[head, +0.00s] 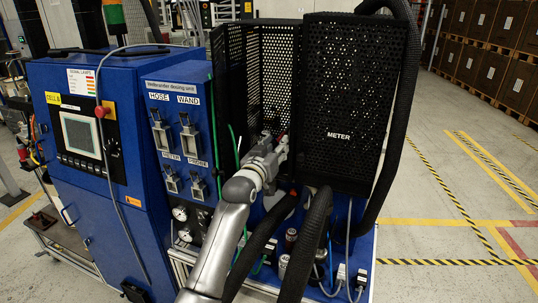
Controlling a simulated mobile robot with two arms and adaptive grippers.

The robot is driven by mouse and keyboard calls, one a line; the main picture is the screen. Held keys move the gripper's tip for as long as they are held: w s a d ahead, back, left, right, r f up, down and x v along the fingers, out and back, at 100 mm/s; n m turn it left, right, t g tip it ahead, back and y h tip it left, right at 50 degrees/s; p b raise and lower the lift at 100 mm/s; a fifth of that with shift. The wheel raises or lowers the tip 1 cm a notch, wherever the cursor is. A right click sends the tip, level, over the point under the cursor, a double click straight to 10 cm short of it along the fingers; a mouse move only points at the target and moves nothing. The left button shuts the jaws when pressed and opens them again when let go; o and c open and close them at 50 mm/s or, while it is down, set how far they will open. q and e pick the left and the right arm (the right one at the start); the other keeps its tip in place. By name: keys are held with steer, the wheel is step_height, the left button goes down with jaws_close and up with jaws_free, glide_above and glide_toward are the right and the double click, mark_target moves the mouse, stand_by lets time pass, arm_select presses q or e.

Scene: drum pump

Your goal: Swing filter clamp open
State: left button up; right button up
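My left arm reaches up from the bottom of the head view. Its grey gripper (274,147) is in front of the black perforated guard panels, at the open gap left of the METER panel. A small red part (284,139) shows right at the fingertips. It may belong to the filter clamp, but I cannot tell. The gripper and wrist hide most of what is there, so the clamp itself is not clearly visible. Whether the fingers are open or shut on something is too small to tell. My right gripper is not in view.
The perforated METER panel (341,104) stands right of the gripper, with a thick black hose (401,110) along its right side. More black hoses cross the lower front. A blue cabinet (120,210) with a screen (80,134) stands left. Open floor lies right.

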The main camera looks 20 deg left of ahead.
arm_select(q)
steer(key=s, duration=0.4)
steer(key=shift+s+a, duration=0.25)
steer(key=shift+s, duration=0.1)
